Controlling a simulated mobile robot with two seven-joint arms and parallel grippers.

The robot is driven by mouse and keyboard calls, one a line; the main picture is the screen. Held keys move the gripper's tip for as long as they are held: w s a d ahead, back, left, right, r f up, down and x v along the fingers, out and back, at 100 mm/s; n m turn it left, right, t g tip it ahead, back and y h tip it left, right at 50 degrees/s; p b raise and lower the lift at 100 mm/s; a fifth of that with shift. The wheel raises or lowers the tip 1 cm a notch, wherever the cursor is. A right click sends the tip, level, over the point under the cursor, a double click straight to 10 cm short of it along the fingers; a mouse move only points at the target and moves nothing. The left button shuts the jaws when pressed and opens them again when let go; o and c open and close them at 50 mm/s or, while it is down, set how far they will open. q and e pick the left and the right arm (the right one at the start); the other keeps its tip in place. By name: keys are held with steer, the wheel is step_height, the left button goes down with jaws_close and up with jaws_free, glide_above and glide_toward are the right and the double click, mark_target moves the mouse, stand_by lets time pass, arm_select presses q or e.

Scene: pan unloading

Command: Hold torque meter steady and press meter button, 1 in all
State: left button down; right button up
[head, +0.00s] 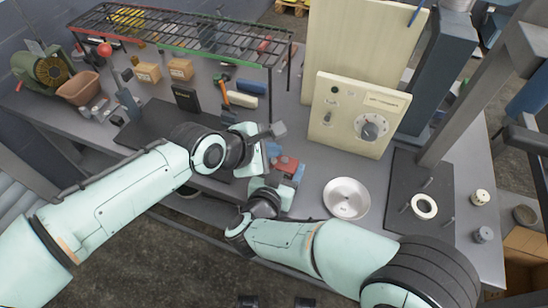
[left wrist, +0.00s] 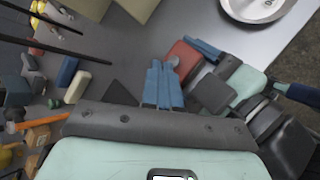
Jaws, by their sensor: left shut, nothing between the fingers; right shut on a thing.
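The torque meter appears as a small red-and-dark body (head: 287,162) near the table's front edge in the head view. Its red part (left wrist: 183,55) also shows in the left wrist view. My right gripper (head: 290,175) is shut on it from the near side, and the fingers hide part of it. My left gripper (head: 274,150) is shut and empty, just left of the meter. In the left wrist view its blue fingertips (left wrist: 162,72) are together, close to the red part. I cannot tell whether they touch it. The button cannot be made out.
A cream control box with a dial (head: 352,115) stands behind. A metal bowl (head: 346,198) and a dark mat with a white ring (head: 424,206) lie to the right. A wire rack (head: 190,35), cardboard boxes (head: 148,73) and hand tools (head: 240,98) fill the back left.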

arm_select(q)
steer(key=shift+f, duration=0.1)
steer(key=shift+f, duration=0.35)
steer(key=shift+f, duration=0.4)
stand_by(1.0)
steer(key=shift+r, duration=0.85)
step_height(320, 180, up, 5)
stand_by(0.5)
stand_by(0.4)
